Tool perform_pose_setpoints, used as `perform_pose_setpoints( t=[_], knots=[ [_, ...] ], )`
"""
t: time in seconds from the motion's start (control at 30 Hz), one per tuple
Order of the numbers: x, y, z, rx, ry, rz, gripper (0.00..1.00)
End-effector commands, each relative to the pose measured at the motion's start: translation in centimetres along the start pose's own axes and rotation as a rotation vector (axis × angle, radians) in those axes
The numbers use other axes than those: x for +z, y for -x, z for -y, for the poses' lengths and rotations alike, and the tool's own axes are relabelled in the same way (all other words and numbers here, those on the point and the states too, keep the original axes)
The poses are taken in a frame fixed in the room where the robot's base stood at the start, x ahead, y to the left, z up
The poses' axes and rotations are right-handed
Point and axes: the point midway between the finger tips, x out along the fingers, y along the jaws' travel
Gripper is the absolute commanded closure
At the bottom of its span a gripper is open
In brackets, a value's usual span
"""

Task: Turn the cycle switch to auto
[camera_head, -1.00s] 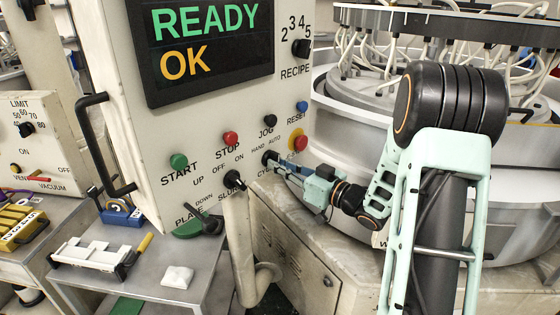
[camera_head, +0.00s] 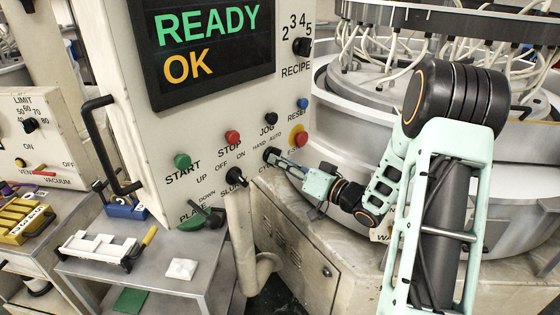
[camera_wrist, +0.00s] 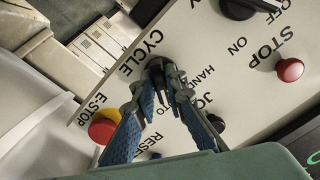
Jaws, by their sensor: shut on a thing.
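The cycle switch is a black knob (camera_head: 269,153) on the cream control panel, below the HAND and AUTO labels. It also shows in the wrist view (camera_wrist: 156,64), beside the word CYCLE. My gripper (camera_head: 280,160) reaches it from the right. In the wrist view its blue fingers (camera_wrist: 165,78) are closed in on the knob, one fingertip on each side. The fingertips hide part of the knob, and I cannot tell which label it points to. The AUTO label is partly covered by a finger in the wrist view.
The red E-STOP button (camera_head: 299,138) with its yellow collar, the black JOG button (camera_head: 271,118) and the blue RESET button (camera_head: 302,103) are close around the gripper. The slurry switch (camera_head: 236,177) is to its lower left. The display (camera_head: 210,50) reads READY OK.

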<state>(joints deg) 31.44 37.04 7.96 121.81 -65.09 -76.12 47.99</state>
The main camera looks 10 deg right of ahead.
Motion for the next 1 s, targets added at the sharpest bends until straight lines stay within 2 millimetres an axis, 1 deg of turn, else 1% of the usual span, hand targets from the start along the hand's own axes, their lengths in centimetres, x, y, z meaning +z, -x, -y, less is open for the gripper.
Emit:
perform_pose_setpoints(
  t=[0.23, 0.27, 0.4, 0.43, 0.67, 0.77, 0.87, 1.0],
  knots=[
    [0.1, 0.0, 0.0, 0.0, -0.003, 0.0, 1.0],
    [0.1, 0.0, 0.0, 0.0, -0.003, 0.0, 0.88],
    [0.0, 0.0, 0.0, 0.0, -0.002, 0.0, 0.72],
    [0.0, 0.0, 0.0, 0.0, -0.002, 0.0, 0.71],
    [0.0, 0.0, 0.0, 0.0, -0.001, 0.0, 0.71],
    [0.0, 0.5, -0.1, 0.002, -0.001, -0.001, 0.71],
    [-0.1, 1.7, -0.1, 0.004, -0.001, -0.001, 0.71],
    [-0.1, 4.5, -0.2, 0.005, -0.002, -0.002, 0.71]
  ],
)
